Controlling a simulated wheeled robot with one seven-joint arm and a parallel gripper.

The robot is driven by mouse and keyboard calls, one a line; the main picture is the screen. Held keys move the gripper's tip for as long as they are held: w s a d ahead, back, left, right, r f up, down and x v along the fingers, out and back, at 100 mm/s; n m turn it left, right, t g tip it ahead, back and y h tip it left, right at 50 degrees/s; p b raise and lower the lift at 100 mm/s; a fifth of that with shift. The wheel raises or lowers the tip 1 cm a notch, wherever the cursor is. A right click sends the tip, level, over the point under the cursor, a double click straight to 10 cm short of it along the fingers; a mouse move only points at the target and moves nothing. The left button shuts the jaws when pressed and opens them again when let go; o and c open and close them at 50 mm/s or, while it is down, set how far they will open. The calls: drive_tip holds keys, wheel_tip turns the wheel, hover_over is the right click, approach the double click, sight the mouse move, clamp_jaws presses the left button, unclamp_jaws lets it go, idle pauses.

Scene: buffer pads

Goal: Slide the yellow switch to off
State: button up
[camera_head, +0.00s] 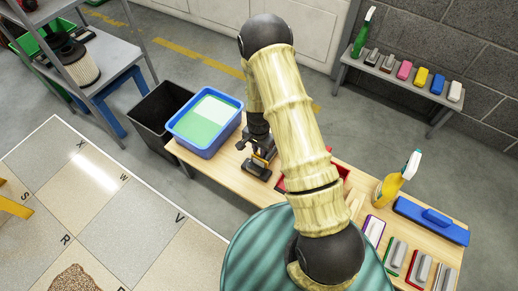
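My arm crosses the middle of the view, over a wooden bench (218,172). My gripper (262,150) is small and dark at the end of the arm, pointing down at the bench beside the blue tub. Dark parts with a small yellow-orange patch (262,158) show at and just below the fingertips. I cannot tell whether this patch is the yellow switch, nor its slide position. The finger gap is too small and dark to read. My arm hides part of the bench to the right.
A blue tub (179,128) with green contents stands left of my gripper, beside a black bin (147,124). A red tray (343,172) lies partly behind my arm. A yellow spray bottle (386,190), a blue tool (431,219) and several pads stand right. A pad shelf (388,84) stands behind.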

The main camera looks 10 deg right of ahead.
clamp_jaws()
drive_tip(key=shift+s+d, duration=0.1)
drive_tip(key=shift+d, duration=0.1)
drive_tip(key=shift+s+d+p, duration=0.6)
drive_tip(key=shift+s, duration=0.15)
drive_tip(key=shift+s+d, duration=0.15)
drive_tip(key=shift+s, duration=0.05)
drive_tip(key=o, duration=0.6)
unclamp_jaws()
drive_tip(key=shift+w, duration=0.15)
wheel_tip(320, 180, up, 17)
drive_tip(key=p, duration=0.5)
drive_tip(key=shift+r, duration=0.15)
